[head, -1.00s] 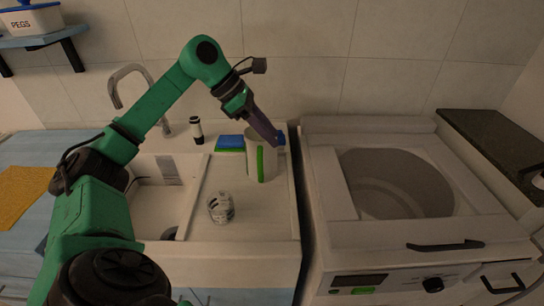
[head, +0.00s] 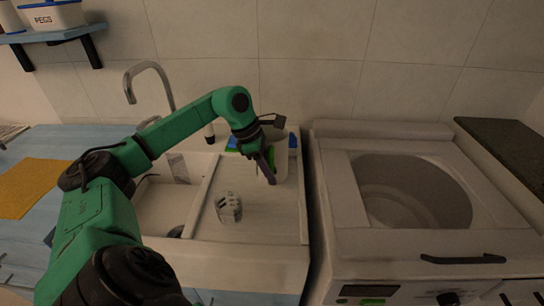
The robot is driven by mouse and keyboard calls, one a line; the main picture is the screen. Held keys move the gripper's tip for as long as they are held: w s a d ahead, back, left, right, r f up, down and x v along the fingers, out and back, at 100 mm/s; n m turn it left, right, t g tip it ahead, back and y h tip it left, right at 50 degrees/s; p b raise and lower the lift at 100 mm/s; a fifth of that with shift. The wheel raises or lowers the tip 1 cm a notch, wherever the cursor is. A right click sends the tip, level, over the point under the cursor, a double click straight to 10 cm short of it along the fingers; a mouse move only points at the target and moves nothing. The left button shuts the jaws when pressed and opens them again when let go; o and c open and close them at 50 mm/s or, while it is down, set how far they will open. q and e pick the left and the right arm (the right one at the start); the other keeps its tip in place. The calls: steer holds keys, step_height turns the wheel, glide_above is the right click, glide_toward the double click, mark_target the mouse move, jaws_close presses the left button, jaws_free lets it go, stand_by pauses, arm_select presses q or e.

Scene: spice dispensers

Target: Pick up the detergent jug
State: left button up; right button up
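The detergent jug (head: 282,166), white with a blue cap and a green stripe, stands upright on the white counter beside the sink. My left gripper (head: 269,178) points down in front of the jug and covers much of its left side and green stripe. Its dark purple fingers overlap into one narrow shape, so I cannot see a gap between them. I cannot tell whether they touch the jug. The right gripper is out of view.
A clear patterned glass (head: 229,207) stands on the counter left of the gripper. A green and blue sponge lies behind, partly hidden by my arm. The sink (head: 160,212) and tap (head: 150,70) are left. The open washing machine (head: 350,240) stands right.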

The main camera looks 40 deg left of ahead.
arm_select(q)
jaws_close()
steer(key=shift+r, duration=0.15)
stand_by(1.2)
